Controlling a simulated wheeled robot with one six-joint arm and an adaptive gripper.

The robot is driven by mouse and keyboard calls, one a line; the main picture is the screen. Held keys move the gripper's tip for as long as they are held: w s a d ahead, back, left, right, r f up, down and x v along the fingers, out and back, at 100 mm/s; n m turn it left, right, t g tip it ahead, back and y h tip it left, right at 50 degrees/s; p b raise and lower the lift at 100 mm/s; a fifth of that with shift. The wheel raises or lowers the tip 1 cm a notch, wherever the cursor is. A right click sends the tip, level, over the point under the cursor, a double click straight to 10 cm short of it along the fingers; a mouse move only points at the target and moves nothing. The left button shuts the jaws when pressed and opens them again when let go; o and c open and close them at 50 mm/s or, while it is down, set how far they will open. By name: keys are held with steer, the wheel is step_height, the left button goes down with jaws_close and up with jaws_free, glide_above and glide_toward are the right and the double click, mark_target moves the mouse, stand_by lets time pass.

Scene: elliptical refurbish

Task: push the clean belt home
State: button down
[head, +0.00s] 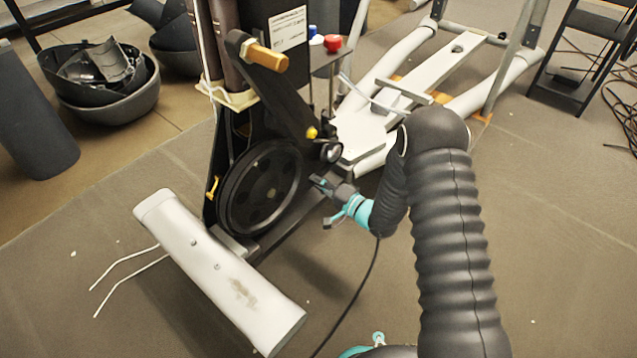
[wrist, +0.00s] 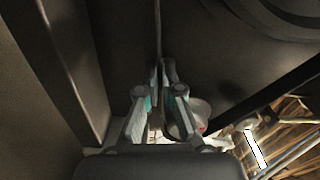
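The black wheel (head: 262,190) stands upright on the dark machine frame (head: 288,115). I cannot clearly tell a belt from its dark rim. My gripper (head: 318,182) is at the wheel's lower right, close to the frame. In the wrist view, my gripper's fingers (wrist: 164,70) come together at the tips, with little gap between them.
A white cylindrical foot (head: 215,268) lies in front of the wheel. A small round knob (head: 331,152) sits just above my gripper. A black cable (head: 362,285) runs along the floor. Bins with dark covers (head: 108,100) stand at left. The floor at lower right is mostly clear.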

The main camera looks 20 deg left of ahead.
steer(key=shift+a, duration=0.15)
steer(key=c, duration=1.2)
jaws_free()
steer(key=shift+c, duration=0.2)
steer(key=v, duration=1.2)
steer(key=shift+f, duration=0.1)
